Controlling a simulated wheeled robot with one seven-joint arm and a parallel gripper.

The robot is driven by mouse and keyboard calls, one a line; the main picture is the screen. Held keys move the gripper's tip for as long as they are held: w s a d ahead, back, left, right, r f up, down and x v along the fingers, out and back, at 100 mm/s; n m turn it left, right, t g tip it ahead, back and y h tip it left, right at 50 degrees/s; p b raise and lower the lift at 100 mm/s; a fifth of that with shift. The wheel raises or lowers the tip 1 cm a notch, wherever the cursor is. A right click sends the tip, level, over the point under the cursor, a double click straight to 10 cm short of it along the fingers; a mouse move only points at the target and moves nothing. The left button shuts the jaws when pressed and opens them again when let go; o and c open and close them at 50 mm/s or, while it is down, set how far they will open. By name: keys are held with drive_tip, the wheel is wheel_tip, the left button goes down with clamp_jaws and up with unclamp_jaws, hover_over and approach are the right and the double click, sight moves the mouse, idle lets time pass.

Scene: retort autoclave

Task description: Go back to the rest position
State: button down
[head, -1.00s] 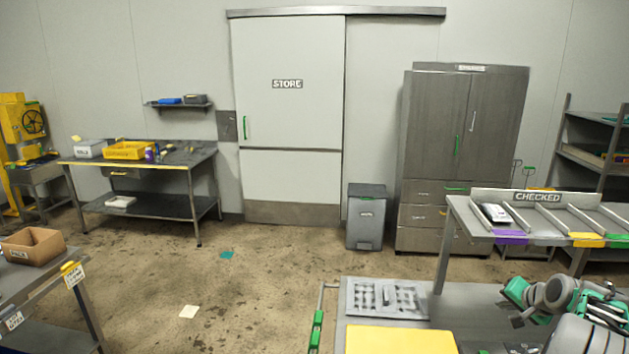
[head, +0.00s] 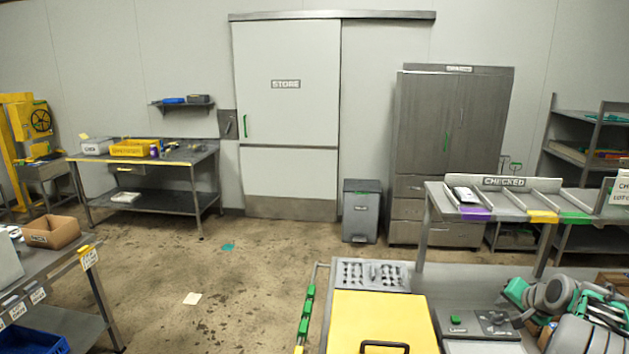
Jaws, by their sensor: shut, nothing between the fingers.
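My arm is folded in the lower right corner of the head view. My gripper (head: 518,317) shows small and dark at the arm's left side, above a grey panel on the workbench. It looks shut and holds nothing. Parts of the arm's links hide the right end of the bench.
A table with a cardboard box (head: 52,232) is at left. Open floor (head: 240,290) lies between, with a paper scrap (head: 192,298).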

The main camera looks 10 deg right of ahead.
drive_tip(key=s+a+f+n+g+y, duration=0.15)
drive_tip(key=s+a+f+g, duration=0.25)
drive_tip(key=s+f, duration=0.6)
drive_tip(key=s+a+f+g+y+b, duration=0.2)
drive_tip(key=s+a+f+g, duration=0.2)
drive_tip(key=s+a, duration=0.85)
drive_tip(key=w+a+r+n+t+b, duration=0.1)
drive_tip(key=a+r+n+b, duration=0.1)
drive_tip(key=a, duration=0.7)
drive_tip(key=w+a+r+n+t+h+b, duration=0.1)
drive_tip(key=w+a+r+n+b, duration=0.1)
drive_tip(key=a, duration=0.7)
drive_tip(key=w+a+r+n+b, duration=0.1)
drive_tip(key=a+n+b, duration=0.3)
drive_tip(key=a, duration=0.6)
drive_tip(key=shift+w+r+n+t+h, duration=0.25)
drive_tip(key=shift+r+n+t+h, duration=0.15)
drive_tip(key=shift+n, duration=0.35)
